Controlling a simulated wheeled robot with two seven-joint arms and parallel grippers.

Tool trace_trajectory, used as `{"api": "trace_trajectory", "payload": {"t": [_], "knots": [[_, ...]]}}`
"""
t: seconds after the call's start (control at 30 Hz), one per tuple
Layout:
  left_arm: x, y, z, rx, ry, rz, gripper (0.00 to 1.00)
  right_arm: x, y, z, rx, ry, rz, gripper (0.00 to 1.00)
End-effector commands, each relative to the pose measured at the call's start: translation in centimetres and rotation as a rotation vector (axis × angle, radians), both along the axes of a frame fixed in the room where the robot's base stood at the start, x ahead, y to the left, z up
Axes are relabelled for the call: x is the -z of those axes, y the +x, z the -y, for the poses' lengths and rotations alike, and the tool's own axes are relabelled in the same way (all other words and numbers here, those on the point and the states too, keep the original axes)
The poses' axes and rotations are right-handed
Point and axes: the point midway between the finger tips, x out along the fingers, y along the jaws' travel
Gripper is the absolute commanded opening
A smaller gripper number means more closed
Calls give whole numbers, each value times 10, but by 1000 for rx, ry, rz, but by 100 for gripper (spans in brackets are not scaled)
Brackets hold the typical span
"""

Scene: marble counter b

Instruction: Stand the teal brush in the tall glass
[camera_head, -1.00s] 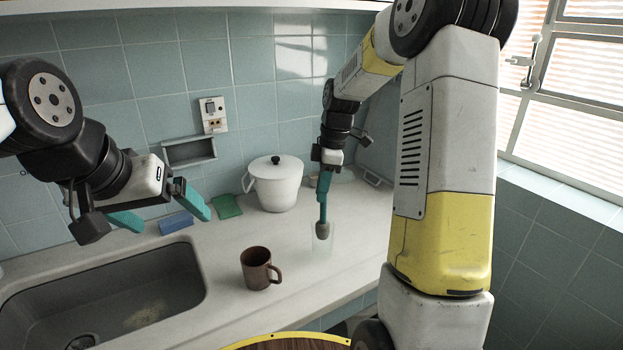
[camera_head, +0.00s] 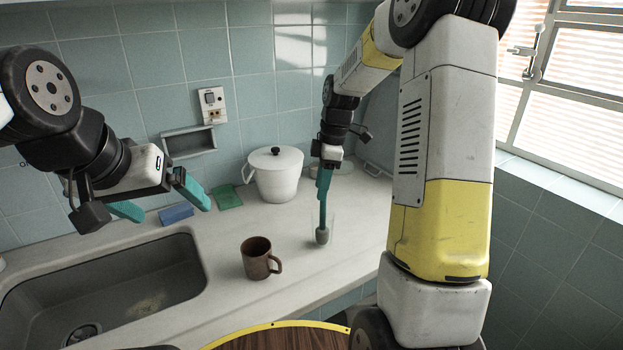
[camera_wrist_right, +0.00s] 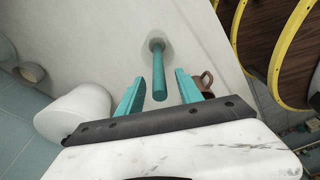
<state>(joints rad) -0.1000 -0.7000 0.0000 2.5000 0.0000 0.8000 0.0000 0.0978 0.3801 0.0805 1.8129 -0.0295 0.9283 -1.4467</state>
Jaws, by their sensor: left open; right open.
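The teal brush (camera_head: 323,212) stands close to upright, grey head down, inside the tall glass (camera_head: 333,222) on the counter. The clear glass is faint, and its rim is hard to make out. In the right wrist view the teal handle (camera_wrist_right: 160,76) rises between my right gripper's fingers (camera_wrist_right: 158,80), with a gap on each side. My right gripper (camera_head: 323,186) is open around the top of the handle. My left gripper (camera_head: 168,210) is open and empty, above the counter behind the sink.
A brown mug (camera_head: 256,258) stands left of and nearer than the glass. A white lidded pot (camera_head: 276,178) is behind it. A blue sponge (camera_head: 176,214) and green pad (camera_head: 227,197) lie near the wall. The sink (camera_head: 110,290) is at left.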

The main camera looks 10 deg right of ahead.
Motion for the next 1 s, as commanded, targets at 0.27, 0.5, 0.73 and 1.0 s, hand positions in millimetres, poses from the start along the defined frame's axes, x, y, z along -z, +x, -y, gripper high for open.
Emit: {"api": "trace_trajectory", "payload": {"t": [0.27, 0.5, 0.73, 1.0], "knots": [[0, 0, 0, 0, 0, 0, 94, -26, 0, 4, 1, -1, 5, 43], [0, 0, 0, 0, 0, 0, 94, -64, -1, 11, 0, 0, 3, 43], [0, 0, 0, 0, 0, 0, 94, -77, -1, 13, 0, 0, 1, 43], [0, 0, 0, 0, 0, 0, 94, -77, -2, 13, 0, 0, 0, 43]]}}
